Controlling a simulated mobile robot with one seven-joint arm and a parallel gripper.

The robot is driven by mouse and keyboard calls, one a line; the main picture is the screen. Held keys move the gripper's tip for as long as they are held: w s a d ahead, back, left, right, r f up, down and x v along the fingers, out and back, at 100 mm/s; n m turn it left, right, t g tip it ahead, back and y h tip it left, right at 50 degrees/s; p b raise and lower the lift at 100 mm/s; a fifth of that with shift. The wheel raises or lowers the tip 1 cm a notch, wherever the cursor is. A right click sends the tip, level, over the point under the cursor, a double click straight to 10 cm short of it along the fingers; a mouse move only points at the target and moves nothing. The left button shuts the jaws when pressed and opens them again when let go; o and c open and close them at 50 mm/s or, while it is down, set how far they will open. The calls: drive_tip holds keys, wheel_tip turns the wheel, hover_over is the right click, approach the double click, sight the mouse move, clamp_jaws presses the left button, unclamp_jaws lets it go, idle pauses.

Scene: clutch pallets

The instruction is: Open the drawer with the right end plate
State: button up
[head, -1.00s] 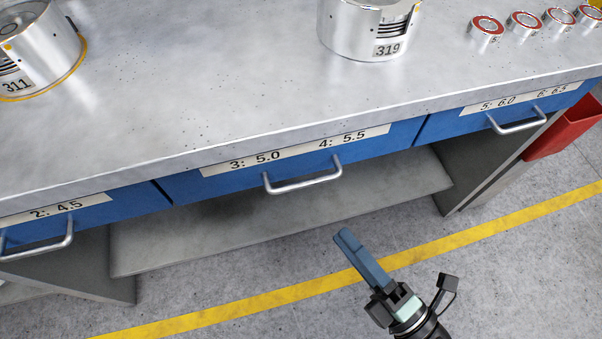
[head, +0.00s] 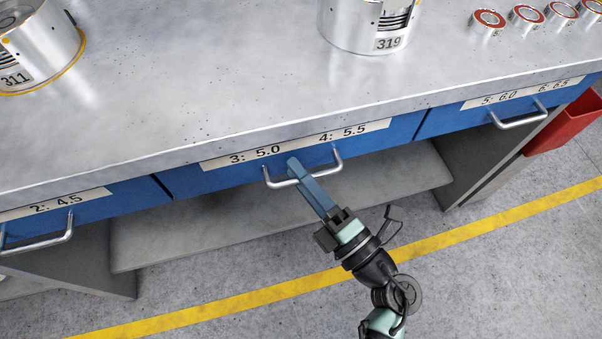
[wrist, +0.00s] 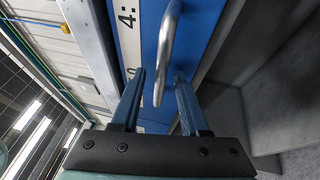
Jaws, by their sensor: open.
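The middle blue drawer (head: 222,179) is flush under the bench top and carries the label "3: 5.0 4: 5.5" (head: 297,145). Its silver bar handle (head: 326,171) sticks out from the front. The right drawer (head: 445,122), labelled "5: 6.0 6: 6.5", and the left drawer (head: 100,208), labelled "2: 4.5", also look shut.
The metal bench top (head: 220,75) holds two machined cylinders, marked 311 (head: 45,45) and 319 (head: 350,35), and several red-faced rings (head: 489,20). A grey shelf (head: 150,245) lies below the drawers. A red bin (head: 565,125) hangs at the right. The floor in front is clear.

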clamp_jaws()
idle(1.3)
